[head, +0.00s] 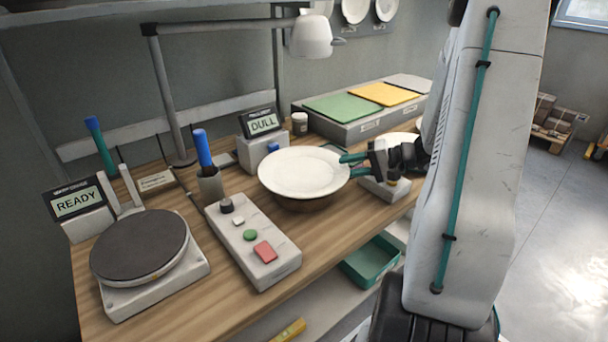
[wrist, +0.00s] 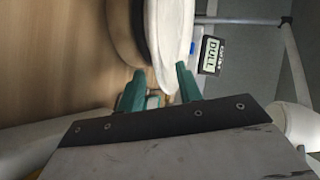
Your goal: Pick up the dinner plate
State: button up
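The white dinner plate (head: 303,172) lies face up on a brown round support (head: 305,203) on the wooden bench. My gripper (head: 346,165) is at the plate's right rim in the head view, with its teal fingers apart. In the wrist view the plate (wrist: 172,45) shows edge-on, and its rim reaches between the fingertips of my gripper (wrist: 160,70). The rim is close to the right finger, and a gap shows between it and the left finger. Whether a finger touches the plate I cannot tell.
A control box (head: 252,240) with buttons and a pen cup (head: 210,186) stand left of the plate. A "DULL" display (head: 263,123) is behind it. A round dark turntable (head: 140,247) is at the front left. A lamp (head: 311,37) hangs above. A teal bin (head: 371,262) is below.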

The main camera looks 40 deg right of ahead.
jog(key=shift+x, duration=1.45)
grip_shut()
